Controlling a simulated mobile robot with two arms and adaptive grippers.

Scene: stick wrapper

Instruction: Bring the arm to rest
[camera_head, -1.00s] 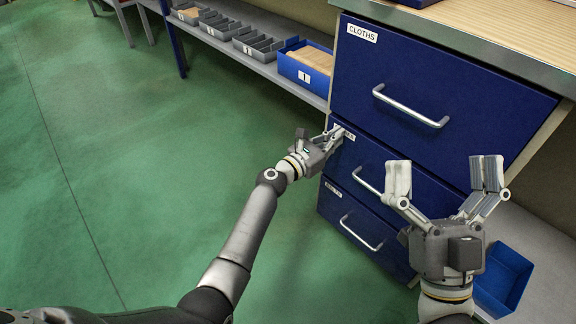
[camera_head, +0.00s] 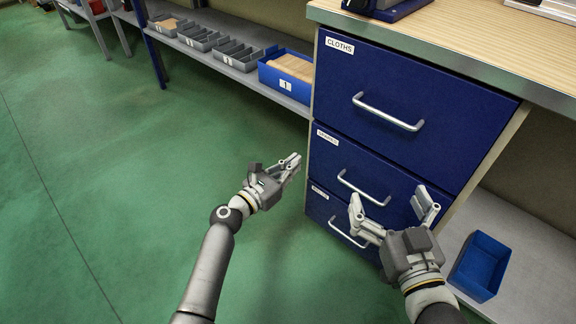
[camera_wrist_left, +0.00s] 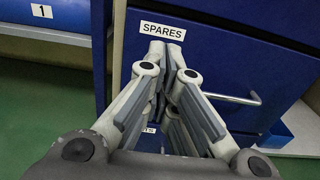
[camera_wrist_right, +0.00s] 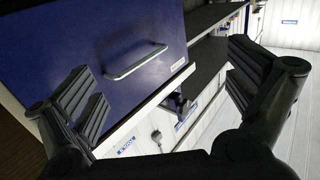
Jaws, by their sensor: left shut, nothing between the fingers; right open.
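My left gripper (camera_head: 294,162) is shut and empty, left of the blue drawer cabinet in the head view. In the left wrist view its fingers (camera_wrist_left: 166,60) are together, in front of the drawer labelled SPARES (camera_wrist_left: 162,31). My right gripper (camera_head: 392,203) is open and empty, in front of the cabinet's lower drawers in the head view. In the right wrist view its fingers (camera_wrist_right: 165,95) are wide apart, with a blue drawer front and its handle (camera_wrist_right: 135,62) beyond them. I cannot tell if either gripper touches the cabinet.
The cabinet has a CLOTHS drawer (camera_head: 400,110) on top, a SPARES drawer (camera_head: 350,165) below it and another underneath; all look closed. A blue bin (camera_head: 481,268) sits on a low shelf at right. Several bins stand on the shelf at upper left. The green floor (camera_head: 110,190) is clear.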

